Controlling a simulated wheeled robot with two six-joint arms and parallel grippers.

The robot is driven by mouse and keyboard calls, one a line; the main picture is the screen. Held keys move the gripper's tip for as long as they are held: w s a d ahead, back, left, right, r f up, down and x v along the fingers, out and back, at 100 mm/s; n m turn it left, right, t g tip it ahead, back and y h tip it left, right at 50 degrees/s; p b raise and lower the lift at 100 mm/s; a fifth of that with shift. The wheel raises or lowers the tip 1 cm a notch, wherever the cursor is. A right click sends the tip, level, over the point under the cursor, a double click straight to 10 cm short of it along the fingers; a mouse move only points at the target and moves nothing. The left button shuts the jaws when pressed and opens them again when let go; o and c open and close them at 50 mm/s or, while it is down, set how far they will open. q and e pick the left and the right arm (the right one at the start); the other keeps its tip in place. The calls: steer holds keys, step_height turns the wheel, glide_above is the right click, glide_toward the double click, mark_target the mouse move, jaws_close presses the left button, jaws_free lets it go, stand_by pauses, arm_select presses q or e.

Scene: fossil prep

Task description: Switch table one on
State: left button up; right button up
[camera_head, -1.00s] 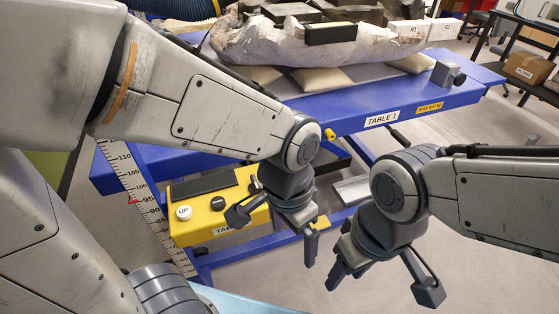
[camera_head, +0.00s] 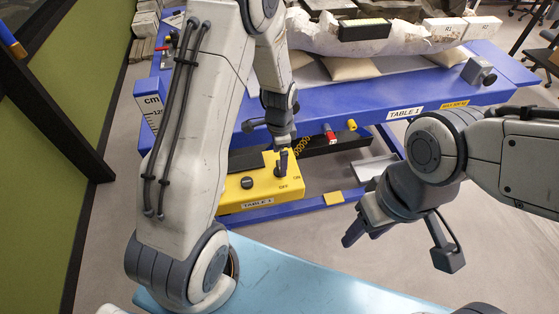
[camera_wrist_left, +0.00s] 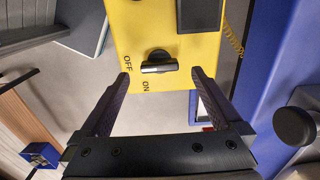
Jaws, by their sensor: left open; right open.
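The yellow control box (camera_head: 262,190) marked TABLE 1 sits low under the blue table (camera_head: 400,98), which bears a TABLE 1 label (camera_head: 405,113). In the left wrist view the box (camera_wrist_left: 120,35) carries a dark rotary knob (camera_wrist_left: 159,63) with OFF and ON marks. The knob's bar lies level in that view, one end towards OFF. My left gripper (camera_wrist_left: 160,77) is open, with a finger on either side of the knob and no visible contact. My right gripper (camera_head: 400,250) is open and empty.
A jacketed fossil block (camera_head: 350,45) rests on pale cushions on the table. A light blue surface (camera_head: 290,275) lies in front. My left arm hides the box's left side.

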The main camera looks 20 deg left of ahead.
arm_select(q)
steer(key=shift+f+p, duration=0.3)
steer(key=shift+f, duration=1.5)
steer(key=c, duration=1.4)
steer(key=n+b, duration=0.1)
steer(key=n, duration=0.4)
steer(key=shift+n, duration=0.4)
steer(key=n+b, duration=0.1)
steer(key=n, duration=0.5)
steer(key=shift+r, duration=0.1)
steer(key=o, duration=1.4)
